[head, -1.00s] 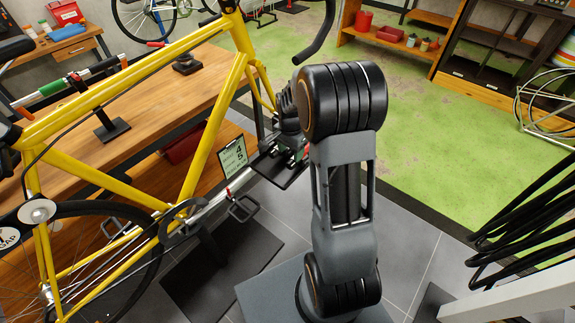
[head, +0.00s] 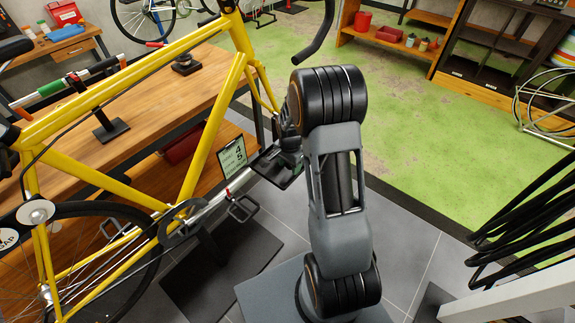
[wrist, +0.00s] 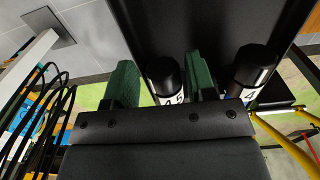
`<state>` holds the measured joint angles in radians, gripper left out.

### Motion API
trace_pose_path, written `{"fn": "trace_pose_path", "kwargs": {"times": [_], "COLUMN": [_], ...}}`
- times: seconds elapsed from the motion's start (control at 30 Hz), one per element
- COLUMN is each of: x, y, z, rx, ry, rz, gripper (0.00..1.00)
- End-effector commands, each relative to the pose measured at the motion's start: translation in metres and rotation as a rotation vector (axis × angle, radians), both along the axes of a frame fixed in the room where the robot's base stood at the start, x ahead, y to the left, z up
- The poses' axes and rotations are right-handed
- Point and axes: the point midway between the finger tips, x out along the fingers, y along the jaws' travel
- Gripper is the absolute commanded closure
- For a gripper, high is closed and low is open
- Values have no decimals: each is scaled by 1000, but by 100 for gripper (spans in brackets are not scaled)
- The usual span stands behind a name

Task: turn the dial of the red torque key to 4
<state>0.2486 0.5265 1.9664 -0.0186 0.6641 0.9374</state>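In the wrist view my gripper (wrist: 158,72) has two green-padded fingers set apart. A black cylindrical handle with a white band reading about 4 and 5 (wrist: 167,80) stands between them, with a visible gap on its left side. It is close to the right finger; contact cannot be told. A second black cylinder with a white band (wrist: 247,72), showing a 1 and a 4, stands right of the right finger. No red shows on either, so I cannot tell which is the red torque key. In the head view my arm largely hides the gripper and the keys.
A dark tray (head: 278,172) sits beside the yellow bicycle frame (head: 210,130). A card (head: 232,157) showing 4 and 5 stands left of the tray. A wooden bench (head: 150,90) is behind the bicycle. Open green floor (head: 430,120) lies to the right.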

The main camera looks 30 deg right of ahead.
Motion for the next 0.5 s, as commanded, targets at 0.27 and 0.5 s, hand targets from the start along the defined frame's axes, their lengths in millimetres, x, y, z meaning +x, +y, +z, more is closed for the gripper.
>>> {"fn": "trace_pose_path", "kwargs": {"times": [0.27,0.5], "x": [0,0], "y": [0,5], "z": [0,0], "rx": [0,0], "ry": [0,1], "rz": [0,-1], "gripper": [76,91]}}
